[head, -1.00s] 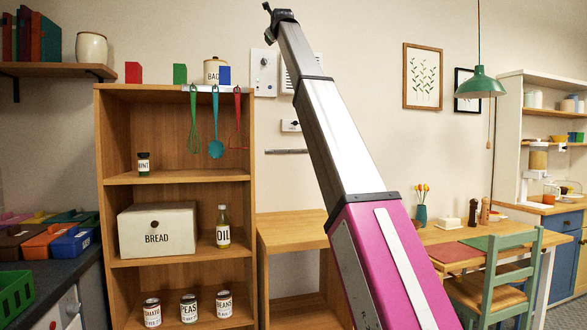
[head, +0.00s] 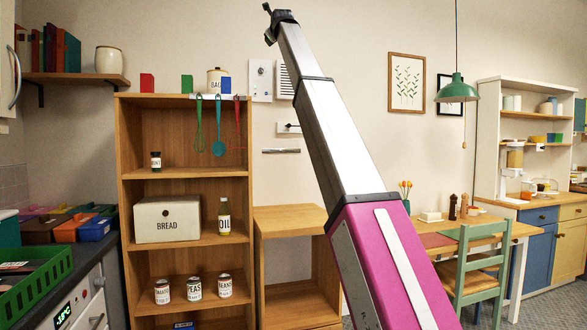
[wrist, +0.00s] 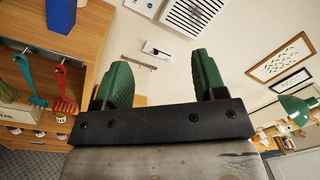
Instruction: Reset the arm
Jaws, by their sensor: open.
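My arm stretches up from the lower right to the top middle of the head view, and my gripper (head: 272,24) is at its far end, small and high against the wall. In the wrist view my gripper (wrist: 160,85) shows two green fingers set well apart. It is open, with nothing between the fingers. Beyond the gap are the bare wall and a metal strip (wrist: 139,62) on it.
A wooden shelf unit (head: 186,180) holds a bread box (head: 167,219), an oil bottle (head: 224,216), tins and hanging utensils (head: 218,135). A dining table (head: 505,230) and green chair (head: 476,265) stand at right. A green crate (head: 40,285) sits on the left counter.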

